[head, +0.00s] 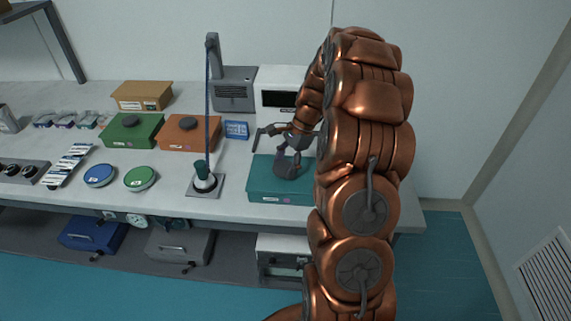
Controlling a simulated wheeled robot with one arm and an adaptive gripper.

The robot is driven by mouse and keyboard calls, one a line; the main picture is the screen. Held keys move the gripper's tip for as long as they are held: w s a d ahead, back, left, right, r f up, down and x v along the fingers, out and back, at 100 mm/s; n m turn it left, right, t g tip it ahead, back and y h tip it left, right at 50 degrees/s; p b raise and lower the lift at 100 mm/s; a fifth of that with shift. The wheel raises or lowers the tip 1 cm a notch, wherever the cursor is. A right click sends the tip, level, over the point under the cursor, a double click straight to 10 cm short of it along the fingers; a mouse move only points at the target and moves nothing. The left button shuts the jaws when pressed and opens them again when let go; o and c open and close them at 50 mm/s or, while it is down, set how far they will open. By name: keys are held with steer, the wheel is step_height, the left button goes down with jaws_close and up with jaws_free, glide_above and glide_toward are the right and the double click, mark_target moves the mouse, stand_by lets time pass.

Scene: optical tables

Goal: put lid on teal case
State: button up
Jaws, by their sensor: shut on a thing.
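The teal case (275,196) stands near the front edge of the table, left of my arm. Its teal lid (262,171) lies over its top and looks level and lined up with it. I cannot tell whether a thin gap is left between lid and case. My gripper (288,167) is over the middle of the lid, shut on it, probably by its knob, which the fingers hide. My arm hides the right end of the case and lid.
A post on a grey base (205,188) stands left of the teal case. An orange case (188,138), a green case (128,135) and a small blue display (236,130) are behind. A white instrument (278,84) stands at the back. Round discs (140,179) lie front left.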

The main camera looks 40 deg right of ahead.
steer(key=o, duration=1.4)
steer(key=shift+c, duration=0.2)
steer(key=v, duration=1.2)
steer(key=shift+a, duration=0.1)
steer(key=s+a+r+n+g+h, duration=0.15)
steer(key=s+a+n, duration=0.35)
steer(key=a, duration=0.5)
steer(key=s+a+r+n+g, duration=0.1)
steer(key=s+a+r+n, duration=0.3)
steer(key=a, duration=0.6)
steer(key=s+a+f+n+h, duration=0.1)
steer(key=s+a+n, duration=0.1)
steer(key=s, duration=0.5)
steer(key=s+a+f+n+h, duration=0.1)
steer(key=s+a+f+n, duration=0.1)
steer(key=s+n, duration=0.3)
steer(key=s+a+f+n+h, duration=0.1)
steer(key=s+a+f+n, duration=0.1)
steer(key=s, duration=0.6)
steer(key=shift+s+f+n, duration=0.2)
steer(key=shift+s+n, duration=0.15)
steer(key=shift+n, duration=0.35)
